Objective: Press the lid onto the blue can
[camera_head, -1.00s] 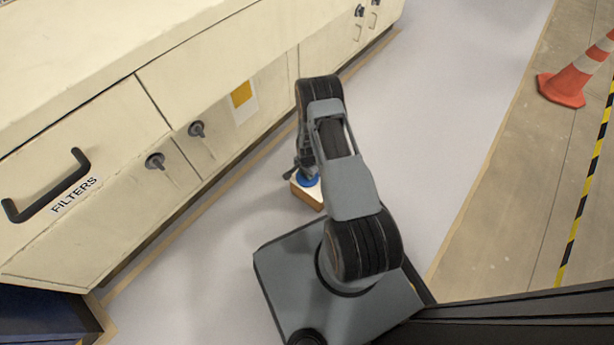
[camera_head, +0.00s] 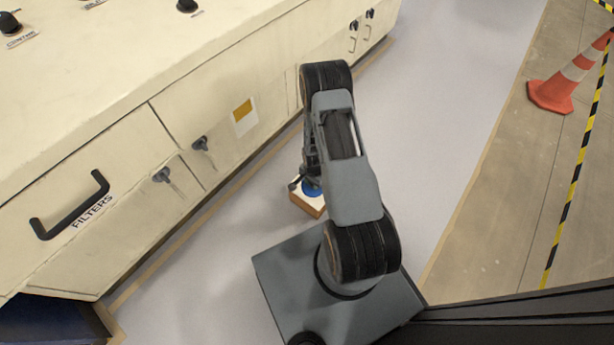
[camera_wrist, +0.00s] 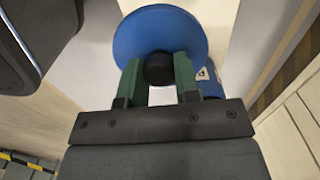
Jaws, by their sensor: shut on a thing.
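The lid is a round blue disc (camera_wrist: 160,22) with a dark knob (camera_wrist: 158,68), large in the wrist view. My gripper (camera_wrist: 158,70) is shut on that knob between its two green fingers. The blue can (camera_wrist: 211,87), with a pale label, shows partly behind the lid and right finger. The lid hides the rest, and I cannot tell whether the two touch. In the head view, a blue patch (camera_head: 312,189) shows below my gripper (camera_head: 309,178), over a wooden block; lid and can cannot be told apart there.
The block (camera_head: 306,204) has a pale top and stands on the grey floor. A cream cabinet (camera_head: 90,130) with handles and knobs runs along the left. An orange and white cone (camera_head: 565,85) stands at the right. Floor beyond my arm is clear.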

